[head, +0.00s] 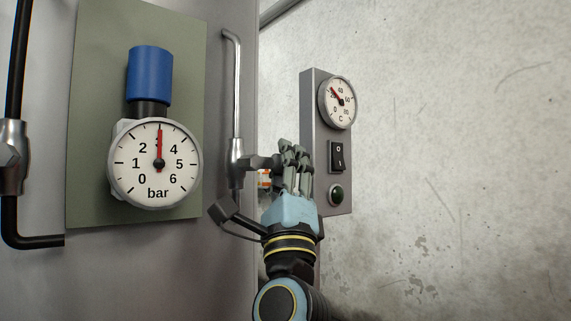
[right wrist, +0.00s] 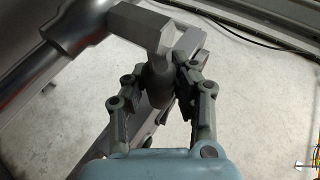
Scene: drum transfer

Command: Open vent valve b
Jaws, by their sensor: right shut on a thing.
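A grey valve with a stubby handle (head: 258,162) sits on a thin silver pipe (head: 236,95) at the right edge of the panel wall. No label shows on it, so I cannot tell if it is vent valve b. My right gripper (head: 291,152) is shut on this handle from the right. In the right wrist view, the handle (right wrist: 142,26) runs down between the fingers of the gripper (right wrist: 158,84), which hide part of its end. Another valve (head: 13,157) sits on a black pipe at the far left. My left gripper is not in view.
A round bar gauge (head: 180,180) under a blue cylinder (head: 150,74) is on a green plate (head: 90,130); its needle points to about 3.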

